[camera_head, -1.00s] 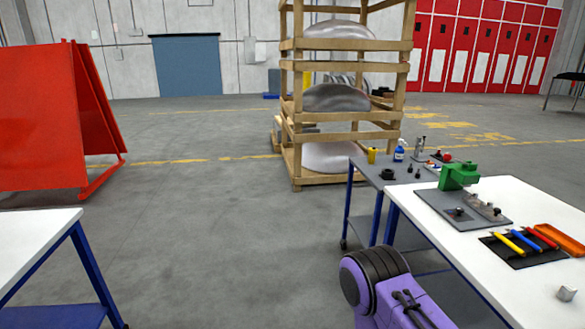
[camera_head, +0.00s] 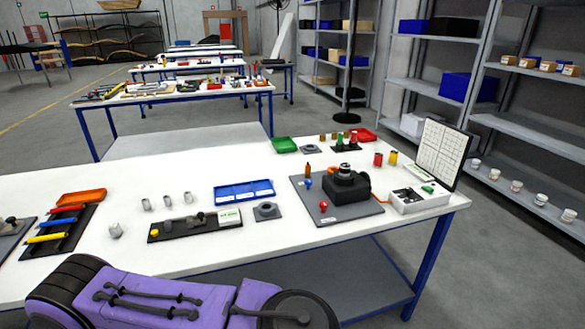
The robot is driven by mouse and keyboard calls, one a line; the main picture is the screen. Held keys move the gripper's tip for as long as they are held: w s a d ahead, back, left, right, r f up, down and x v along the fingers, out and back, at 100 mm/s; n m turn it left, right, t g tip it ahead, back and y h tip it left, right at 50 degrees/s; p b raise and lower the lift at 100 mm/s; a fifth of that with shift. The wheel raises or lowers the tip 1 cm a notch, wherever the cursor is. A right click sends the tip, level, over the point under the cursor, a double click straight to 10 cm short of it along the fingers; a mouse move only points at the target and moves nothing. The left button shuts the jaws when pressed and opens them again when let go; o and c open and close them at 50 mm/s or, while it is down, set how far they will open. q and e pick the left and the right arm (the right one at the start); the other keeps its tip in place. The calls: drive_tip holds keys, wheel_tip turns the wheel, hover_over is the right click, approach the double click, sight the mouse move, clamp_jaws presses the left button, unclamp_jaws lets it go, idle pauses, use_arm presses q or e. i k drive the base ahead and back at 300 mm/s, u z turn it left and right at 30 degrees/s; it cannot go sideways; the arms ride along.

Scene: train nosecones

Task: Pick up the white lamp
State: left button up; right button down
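I cannot make out a white lamp in this view. A white box (camera_head: 418,200) sits at the right end of the near white table (camera_head: 130,246), with a white gridded panel (camera_head: 438,153) upright behind it; neither is clearly a lamp. A purple and black arm link of mine crosses the bottom left, in front of the table. Neither of my grippers is in view, so their state is hidden.
The table holds a black device on a grey plate (camera_head: 309,202), a blue tray (camera_head: 244,191), an orange tray (camera_head: 80,197) and coloured tools. Grey shelves (camera_head: 525,135) stand at the right. More tables are behind. Open floor (camera_head: 40,150) lies at the left.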

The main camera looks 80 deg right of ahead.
sight(345, 168)
drive_tip(key=z, duration=2.8)
